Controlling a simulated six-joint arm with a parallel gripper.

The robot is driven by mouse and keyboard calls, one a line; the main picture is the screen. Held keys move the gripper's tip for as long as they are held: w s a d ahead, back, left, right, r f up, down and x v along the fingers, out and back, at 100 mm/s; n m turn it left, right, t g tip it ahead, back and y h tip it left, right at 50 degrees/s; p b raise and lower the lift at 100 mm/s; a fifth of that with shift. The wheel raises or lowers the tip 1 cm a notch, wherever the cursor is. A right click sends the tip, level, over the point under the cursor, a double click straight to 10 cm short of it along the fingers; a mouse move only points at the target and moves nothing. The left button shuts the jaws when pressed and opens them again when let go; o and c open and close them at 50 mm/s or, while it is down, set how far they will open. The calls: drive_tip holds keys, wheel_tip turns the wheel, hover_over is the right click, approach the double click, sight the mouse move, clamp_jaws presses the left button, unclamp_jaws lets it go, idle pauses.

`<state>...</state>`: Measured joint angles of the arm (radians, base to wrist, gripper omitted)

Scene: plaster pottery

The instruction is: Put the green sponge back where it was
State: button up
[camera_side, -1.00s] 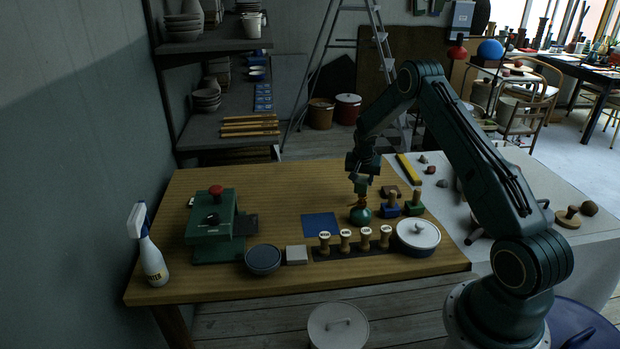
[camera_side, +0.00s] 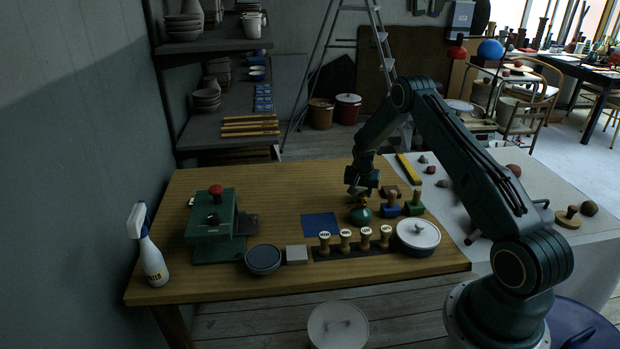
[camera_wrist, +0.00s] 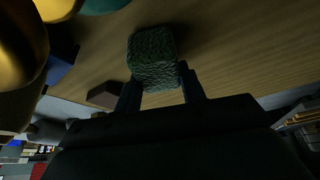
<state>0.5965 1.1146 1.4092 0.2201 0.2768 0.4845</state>
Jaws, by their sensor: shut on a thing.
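The green sponge (camera_wrist: 153,52) shows in the wrist view as a rough, dark green block. It is between the two fingers of my gripper (camera_wrist: 160,82), which is shut on it. In the side view my gripper (camera_side: 362,188) is low over the right part of the wooden table, tilted, just above and behind a round green pot-like thing with a brass top (camera_side: 360,215). I cannot make out the sponge clearly in the side view. Whether it touches the table cannot be told.
Blue and green stamp blocks (camera_side: 390,208) and a dark brown block (camera_wrist: 105,95) are close by. The table's back left (camera_side: 275,182) is clear.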

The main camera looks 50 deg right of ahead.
drive_tip(key=shift+f, duration=0.1)
drive_tip(key=o, duration=0.9)
drive_tip(key=v, duration=1.2)
drive_tip(key=shift+r, duration=0.2)
